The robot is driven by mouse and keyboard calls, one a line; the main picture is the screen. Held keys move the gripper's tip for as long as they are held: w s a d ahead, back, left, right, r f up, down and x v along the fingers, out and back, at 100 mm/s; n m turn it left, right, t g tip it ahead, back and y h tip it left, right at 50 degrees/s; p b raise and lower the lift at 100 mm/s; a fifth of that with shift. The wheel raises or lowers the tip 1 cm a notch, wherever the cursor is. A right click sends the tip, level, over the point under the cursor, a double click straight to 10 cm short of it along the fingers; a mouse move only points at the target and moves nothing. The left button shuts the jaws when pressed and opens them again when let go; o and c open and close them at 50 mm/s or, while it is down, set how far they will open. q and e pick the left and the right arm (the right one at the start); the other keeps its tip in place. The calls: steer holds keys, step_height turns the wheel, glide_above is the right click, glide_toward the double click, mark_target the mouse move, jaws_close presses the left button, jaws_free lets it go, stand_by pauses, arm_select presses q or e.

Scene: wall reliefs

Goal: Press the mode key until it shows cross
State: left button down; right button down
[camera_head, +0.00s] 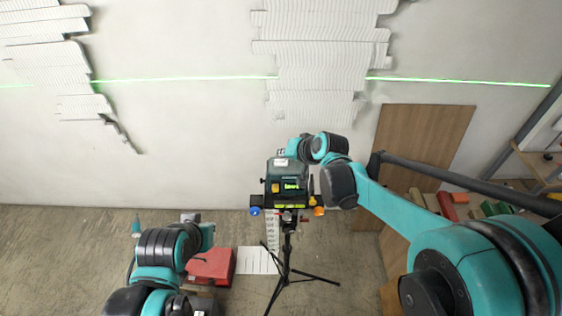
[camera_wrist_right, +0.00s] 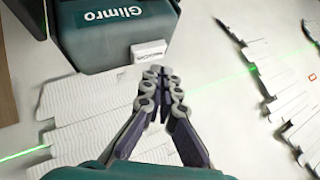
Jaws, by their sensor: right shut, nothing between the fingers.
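A dark green laser level (camera_head: 286,168) stands on a black tripod in front of the wall, with a small lit green display (camera_head: 292,186) too small to read. One green horizontal line (camera_head: 180,78) crosses the wall; no vertical line shows. In the right wrist view, the level's body (camera_wrist_right: 110,30) bears a white key (camera_wrist_right: 149,51) with small lettering that I cannot read surely. My right gripper (camera_wrist_right: 157,70) is shut and empty, its fingertips close by the key; contact cannot be told. My left gripper (camera_head: 195,222) is low at the left, its fingers unclear.
White ribbed reliefs (camera_head: 320,50) hang on the wall. The tripod (camera_head: 287,262) spreads its legs on the floor. A red case (camera_head: 212,266) and a white sheet (camera_head: 256,260) lie left of it. A wooden board (camera_head: 425,140) leans at the right, near a shelf (camera_head: 540,165).

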mark_target(283, 163)
steer(key=shift+f, duration=0.1)
steer(key=shift+f+b, duration=0.35)
steer(key=shift+b, duration=0.05)
steer(key=shift+f+b, duration=0.45)
stand_by(0.8)
steer(key=shift+r, duration=0.15)
steer(key=shift+r+p, duration=0.65)
steer(key=shift+r, duration=0.1)
steer(key=shift+r+p, duration=1.8)
steer(key=shift+r, duration=0.75)
